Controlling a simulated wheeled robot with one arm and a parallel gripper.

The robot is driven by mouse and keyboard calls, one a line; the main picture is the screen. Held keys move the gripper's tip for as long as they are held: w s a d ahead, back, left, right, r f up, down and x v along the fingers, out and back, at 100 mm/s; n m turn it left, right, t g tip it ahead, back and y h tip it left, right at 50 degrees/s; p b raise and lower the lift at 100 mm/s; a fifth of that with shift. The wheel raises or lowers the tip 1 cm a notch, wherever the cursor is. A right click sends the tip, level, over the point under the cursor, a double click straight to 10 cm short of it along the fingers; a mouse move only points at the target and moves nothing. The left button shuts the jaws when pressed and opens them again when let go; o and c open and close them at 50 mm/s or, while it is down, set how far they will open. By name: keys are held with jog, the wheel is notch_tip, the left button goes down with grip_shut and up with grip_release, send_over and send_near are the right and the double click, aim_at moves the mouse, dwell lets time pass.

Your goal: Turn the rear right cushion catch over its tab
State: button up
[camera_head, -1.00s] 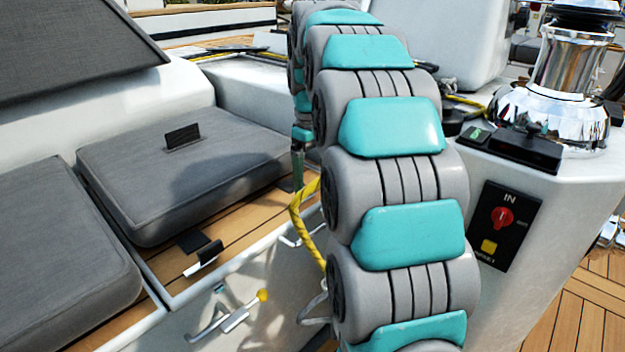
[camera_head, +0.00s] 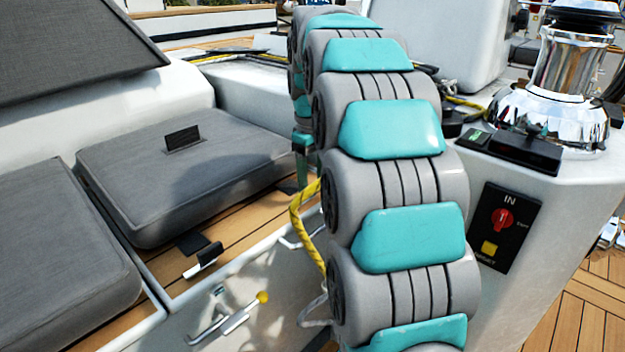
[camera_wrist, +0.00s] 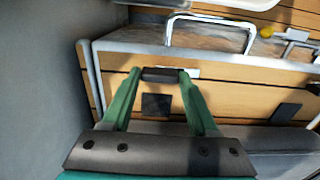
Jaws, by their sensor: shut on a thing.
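The rear right catch (camera_wrist: 162,75), a small dark bar with a white part beside it, sits on the wooden ledge in the wrist view. My gripper (camera_wrist: 160,73) has its green fingers at both ends of the dark bar and is shut on it. The dark tab (camera_wrist: 156,105) lies flat on the wood nearer the cushion (camera_wrist: 235,130), apart from the bar. In the head view my gripper (camera_head: 302,170) shows only as a green sliver behind my arm, and this catch is hidden. The rear grey cushion (camera_head: 185,175) lies on the bench.
Another catch (camera_head: 202,262) and its tab (camera_head: 190,243) are nearer on the same ledge. Below are a lever with a yellow knob (camera_head: 262,297) and a metal handle (camera_wrist: 210,22). A yellow rope (camera_head: 308,225) hangs beside my arm. A chrome winch (camera_head: 555,95) stands right.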

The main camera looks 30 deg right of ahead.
jog(key=shift+c, duration=0.7)
jog(key=shift+m, duration=0.3)
jog(key=shift+r+m+p, duration=0.15)
jog(key=shift+m+p, duration=0.55)
jog(key=shift+m, duration=0.2)
jog(key=m+p, duration=0.2)
jog(key=m, duration=0.4)
jog(key=shift+p, duration=0.35)
jog(key=m+p, duration=0.1)
jog(key=m, duration=0.3)
jog(key=shift+m+p, duration=0.4)
jog(key=m+p, duration=0.1)
jog(key=m, duration=0.3)
jog(key=shift+m+p, duration=0.3)
jog(key=shift+p, duration=0.1)
